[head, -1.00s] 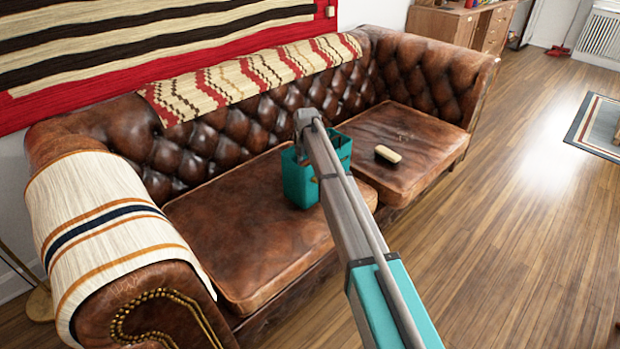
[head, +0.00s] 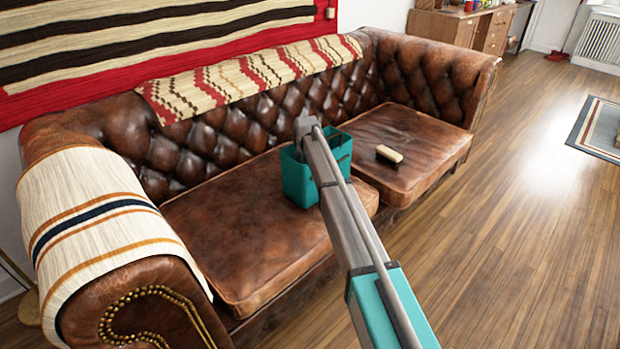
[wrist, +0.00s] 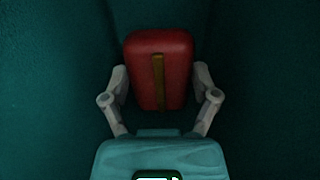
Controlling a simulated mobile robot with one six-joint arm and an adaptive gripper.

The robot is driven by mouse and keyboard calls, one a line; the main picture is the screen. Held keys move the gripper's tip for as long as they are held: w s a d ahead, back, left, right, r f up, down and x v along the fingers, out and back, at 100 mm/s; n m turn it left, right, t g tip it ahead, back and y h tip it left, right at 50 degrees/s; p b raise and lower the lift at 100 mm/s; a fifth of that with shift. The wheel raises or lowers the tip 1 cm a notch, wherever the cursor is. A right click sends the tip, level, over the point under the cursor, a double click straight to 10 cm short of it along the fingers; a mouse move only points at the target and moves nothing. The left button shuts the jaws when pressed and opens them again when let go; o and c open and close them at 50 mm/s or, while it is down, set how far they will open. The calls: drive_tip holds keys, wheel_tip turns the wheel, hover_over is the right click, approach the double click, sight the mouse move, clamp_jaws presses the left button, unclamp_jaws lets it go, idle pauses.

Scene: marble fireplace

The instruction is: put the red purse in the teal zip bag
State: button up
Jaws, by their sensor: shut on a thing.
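The teal zip bag (head: 299,181) stands open and upright on the sofa seat in the head view. My arm crosses in front of it and hides part of it. In the wrist view the bag's dark teal inner walls (wrist: 50,90) surround my gripper (wrist: 161,95). My gripper is shut on the red purse (wrist: 175,62), with one finger on each side. The purse has a brown-gold strip down its middle. In the head view the purse and fingers are hidden. I cannot tell whether the purse touches the bag's floor.
A brush (head: 389,155) with pale bristles lies on the right seat cushion, right of the bag. The tufted brown sofa back (head: 220,135) rises behind the bag.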

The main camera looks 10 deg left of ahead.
drive_tip(key=shift+f+b, duration=0.6)
drive_tip(key=shift+f, duration=0.15)
idle(0.3)
drive_tip(key=o, duration=1.1)
drive_tip(key=shift+r, duration=0.25)
wheel_tip(320, 180, up, 13)
drive_tip(key=p, duration=1.3)
drive_tip(key=shift+f, duration=0.1)
wheel_tip(320, 180, up, 11)
drive_tip(key=p, duration=1.1)
